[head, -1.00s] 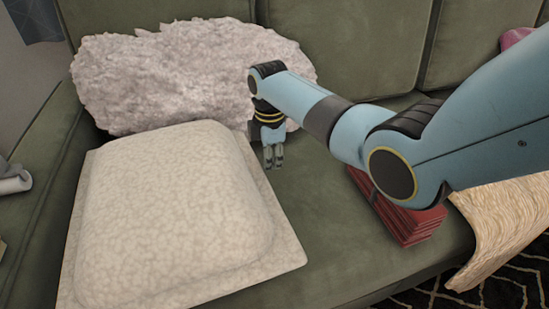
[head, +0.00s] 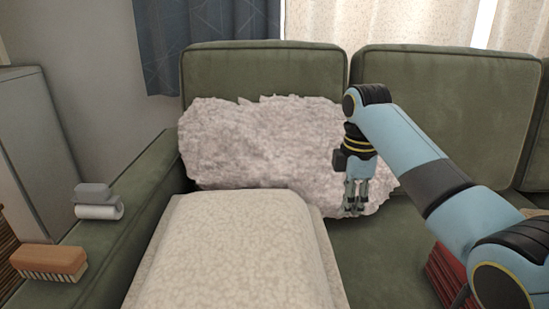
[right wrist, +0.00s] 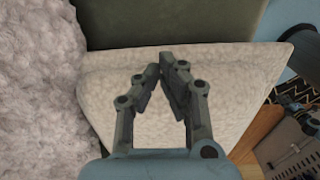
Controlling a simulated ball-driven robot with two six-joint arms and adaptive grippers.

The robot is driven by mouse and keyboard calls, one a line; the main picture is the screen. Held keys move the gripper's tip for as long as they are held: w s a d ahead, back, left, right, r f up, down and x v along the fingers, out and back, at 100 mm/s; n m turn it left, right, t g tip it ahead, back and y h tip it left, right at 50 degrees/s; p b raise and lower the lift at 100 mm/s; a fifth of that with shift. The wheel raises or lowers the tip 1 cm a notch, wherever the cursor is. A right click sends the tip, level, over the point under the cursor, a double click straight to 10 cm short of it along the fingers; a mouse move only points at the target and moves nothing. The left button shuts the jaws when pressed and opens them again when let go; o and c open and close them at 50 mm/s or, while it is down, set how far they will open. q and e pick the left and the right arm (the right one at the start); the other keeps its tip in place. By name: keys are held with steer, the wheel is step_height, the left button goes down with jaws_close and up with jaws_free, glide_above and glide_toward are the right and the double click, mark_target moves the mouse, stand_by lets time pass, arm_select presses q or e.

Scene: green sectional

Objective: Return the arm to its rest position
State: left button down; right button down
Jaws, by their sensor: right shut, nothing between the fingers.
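My right gripper (head: 356,212) is shut and empty. It points down above the green sofa seat, in front of the fluffy pillow and to the right of the cream cushion. In the right wrist view its fingertips (right wrist: 166,62) come together with nothing between them, and the cream cushion (right wrist: 225,85) lies behind them. My right arm comes in from the lower right in the head view. My left gripper does not show.
A fluffy pale pillow (head: 255,145) leans on the sofa back. The cream cushion (head: 235,240) fills the front middle. A lint roller (head: 98,208) and a wooden brush (head: 48,262) lie on the left armrest. A dark red stack (head: 447,275) sits beside my arm.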

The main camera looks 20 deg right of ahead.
steer(key=s+a+f+m+t, duration=0.1)
steer(key=s+f+m, duration=0.2)
steer(key=s, duration=0.4)
steer(key=s+f+m, duration=0.3)
steer(key=s, duration=0.4)
steer(key=s+a+r+m+t, duration=0.15)
steer(key=s+m, duration=0.25)
steer(key=s, duration=0.5)
steer(key=s+a+r+m, duration=0.1)
steer(key=s+r+m, duration=0.25)
steer(key=s, duration=0.55)
steer(key=s+d+f+g+p, duration=0.1)
steer(key=s+f, duration=0.1)
steer(key=f, duration=1)
steer(key=s+d+f+p, duration=0.1)
steer(key=d+f, duration=0.1)
steer(key=f, duration=1)
steer(key=s+f+p, duration=0.1)
steer(key=s+f, duration=0.5)
steer(key=s, duration=0.3)
steer(key=s+f+m+g+h+p, duration=0.1)
steer(key=s+f, duration=0.5)
steer(key=s, duration=0.3)
steer(key=shift+d+f, duration=0.2)
steer(key=shift+d, duration=0.05)
